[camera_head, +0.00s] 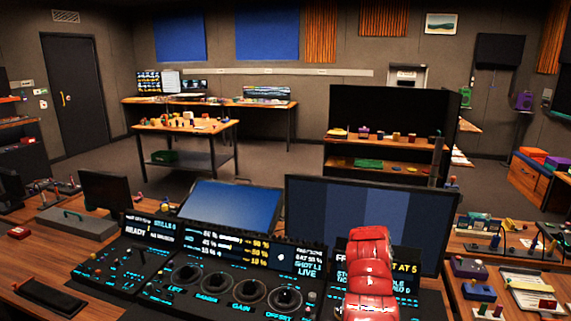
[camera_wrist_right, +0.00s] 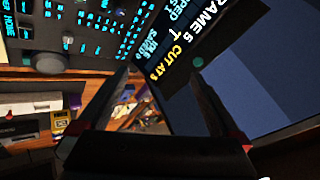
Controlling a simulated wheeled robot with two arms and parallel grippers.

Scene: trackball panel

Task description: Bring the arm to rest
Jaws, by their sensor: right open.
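My right arm (camera_head: 368,265), red, rises in front of the right part of the trackball panel (camera_head: 225,297) in the head view. It covers some of the panel's lettered display. In the right wrist view my right gripper (camera_wrist_right: 163,67) is open, its two dark fingers apart with nothing between them. The lit display (camera_wrist_right: 170,50) and the panel's keys (camera_wrist_right: 110,22) show beyond the fingertips. The panel has several dark trackballs (camera_head: 188,273) in a row, labelled LIFT, GAMMA, GAIN and OFFSET. My left gripper is not in view.
Behind the panel stand a blue-lit screen (camera_head: 235,205) and a wide striped monitor (camera_head: 365,215). A small dark monitor (camera_head: 106,190) is at the left. At the right, a wooden desk holds a clipboard (camera_head: 530,293) and small boxes. Open floor (camera_head: 270,160) lies beyond.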

